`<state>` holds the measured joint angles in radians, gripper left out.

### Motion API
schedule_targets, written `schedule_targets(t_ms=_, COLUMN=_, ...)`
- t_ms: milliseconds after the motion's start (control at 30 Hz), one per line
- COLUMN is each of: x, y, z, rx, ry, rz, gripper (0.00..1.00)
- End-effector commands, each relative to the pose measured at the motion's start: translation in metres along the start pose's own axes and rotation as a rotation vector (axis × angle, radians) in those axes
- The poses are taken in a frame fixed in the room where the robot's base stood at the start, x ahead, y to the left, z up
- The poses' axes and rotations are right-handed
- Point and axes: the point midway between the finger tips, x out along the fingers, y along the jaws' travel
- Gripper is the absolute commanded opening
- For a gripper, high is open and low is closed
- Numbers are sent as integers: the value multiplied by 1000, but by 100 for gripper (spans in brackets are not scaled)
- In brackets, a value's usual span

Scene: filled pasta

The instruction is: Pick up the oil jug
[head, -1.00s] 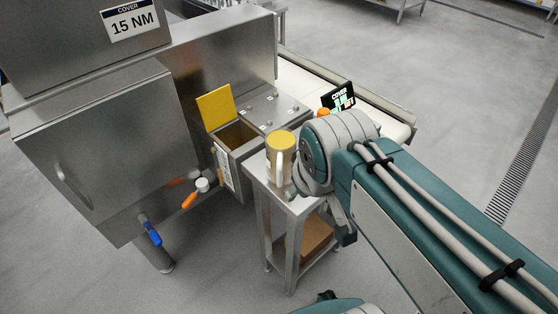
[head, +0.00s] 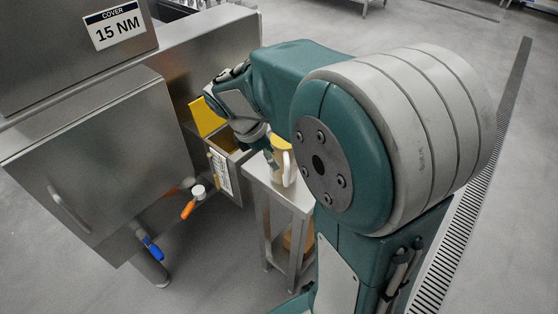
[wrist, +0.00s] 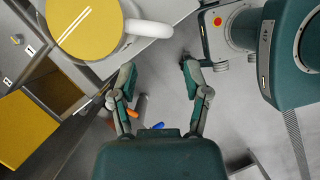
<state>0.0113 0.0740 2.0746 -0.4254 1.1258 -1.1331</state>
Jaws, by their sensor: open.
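The oil jug (head: 289,172) is a pale upright jug with a yellow top and a white handle. It stands on a small metal side table (head: 299,196). In the wrist view its round yellow top (wrist: 82,28) is at the upper left, with the white handle (wrist: 150,28) pointing right. My gripper (wrist: 156,72) is open and empty, its two fingers spread below and right of the handle, apart from it in the picture. In the head view my wrist is just left of and above the jug; the fingers there are mostly hidden.
A metal box with a raised yellow flap (head: 206,118) stands left of the jug; the flap also shows in the wrist view (wrist: 25,130). A large steel machine (head: 85,160) with orange and blue valve handles stands further left. A brown box (head: 300,238) sits under the table.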

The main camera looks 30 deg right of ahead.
Motion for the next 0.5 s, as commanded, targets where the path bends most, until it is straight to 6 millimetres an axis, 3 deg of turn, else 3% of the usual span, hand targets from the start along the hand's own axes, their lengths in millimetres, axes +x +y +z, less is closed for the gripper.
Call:
schedule_targets(t_ms=100, x=21, y=-1, z=0, rx=1, ry=-1, rz=-4, gripper=61)
schedule_targets(t_ms=367, x=43, y=-3, z=-1, rx=2, ry=-1, rz=-2, gripper=61)
schedule_targets(t_ms=500, x=66, y=-9, z=1, rx=3, ry=-1, rz=-4, gripper=61)
